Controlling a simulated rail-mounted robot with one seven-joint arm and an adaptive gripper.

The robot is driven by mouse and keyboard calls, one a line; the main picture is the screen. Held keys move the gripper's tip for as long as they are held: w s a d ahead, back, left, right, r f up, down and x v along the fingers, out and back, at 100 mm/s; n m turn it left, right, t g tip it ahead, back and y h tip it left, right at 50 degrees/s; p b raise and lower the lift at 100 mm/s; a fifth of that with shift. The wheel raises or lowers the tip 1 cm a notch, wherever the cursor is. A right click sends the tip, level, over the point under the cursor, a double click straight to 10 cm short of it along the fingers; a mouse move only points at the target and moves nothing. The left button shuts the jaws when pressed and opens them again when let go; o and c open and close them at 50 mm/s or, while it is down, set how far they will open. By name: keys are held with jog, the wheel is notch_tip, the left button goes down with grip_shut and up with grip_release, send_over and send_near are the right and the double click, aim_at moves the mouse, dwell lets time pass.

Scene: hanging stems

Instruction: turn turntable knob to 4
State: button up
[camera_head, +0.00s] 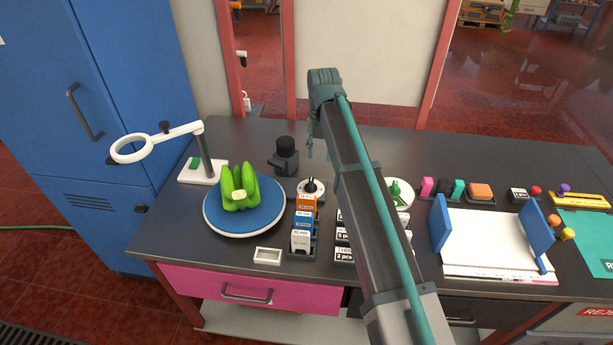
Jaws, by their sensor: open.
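The turntable (212,218) is a round blue disc with a pale rim at the left of the bench, with a green banana bunch (238,187) on it. A small round white dial with a dark centre (311,187) stands just right of it. It may be the turntable knob, but its marks are too small to read. My arm crosses the middle of the view, and my gripper (317,148) hangs at its far end, beyond the dial and partly hidden by the arm. It is open, apart from the dial, with nothing seen in it.
A white ring stand (205,168) and a black device (286,157) stand behind the turntable. Labelled boxes (303,222) stand in front of the dial. A second round dial with green parts (398,193) lies right of my arm. A white tray with blue sides (490,240) is further right.

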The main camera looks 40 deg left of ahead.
aim_at(311, 181)
jog(key=shift+n, duration=0.5)
jog(key=f+p, duration=0.1)
jog(key=f, duration=0.2)
jog(key=s+a+f+p, duration=0.1)
jog(key=f, duration=0.3)
jog(key=s+f+p, duration=0.1)
jog(key=f, duration=0.2)
jog(key=shift+s+a+f, duration=0.1)
jog(key=shift+a+f, duration=0.15)
jog(key=shift+f, duration=0.05)
jog(key=shift+c, duration=0.4)
grip_shut()
